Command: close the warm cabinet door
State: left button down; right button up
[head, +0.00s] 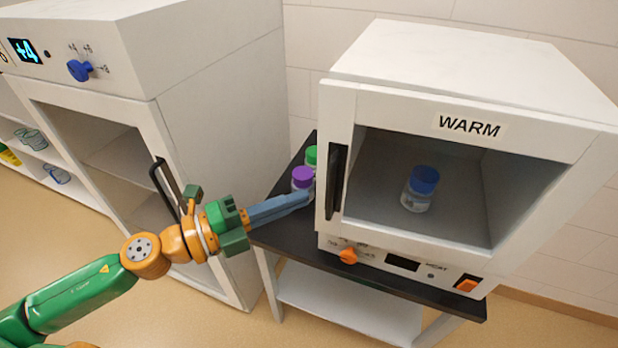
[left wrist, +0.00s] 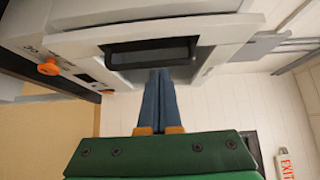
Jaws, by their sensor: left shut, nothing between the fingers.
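The warm cabinet (head: 470,50) stands on a dark-topped table. Its white-framed door (head: 336,105) has a window and a dark upright handle (head: 337,180) near its left edge. The door is at or close to the cabinet front; I cannot tell whether a small gap remains. A blue-capped bottle (head: 421,188) shows through the window. My left gripper (head: 306,195) is shut and empty, just left of the door's edge, with its tips pointing toward it. In the left wrist view its fingers (left wrist: 160,74) reach toward the door edge beside the handle (left wrist: 150,52); contact is unclear.
A purple-capped bottle (head: 302,176) and a green-capped bottle (head: 311,155) stand left of the cabinet, close to my left fingers. The table's dark top (head: 285,243) has little free room. A larger cabinet (head: 215,110) with a +4 display stands at left.

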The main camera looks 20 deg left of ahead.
pick_arm(q)
jog(key=w, duration=0.1)
jog(key=w+p, duration=0.1)
jog(key=w, duration=0.1)
jog(key=w+d, duration=0.1)
jog(key=w, duration=0.1)
jog(key=shift+w+p, duration=0.25)
jog(key=shift+p, duration=0.1)
pick_arm(e)
jog(key=shift+a+r, duration=0.2)
jog(key=shift+r, duration=0.3)
jog(key=shift+a+r, duration=0.15)
jog(key=shift+r, duration=0.3)
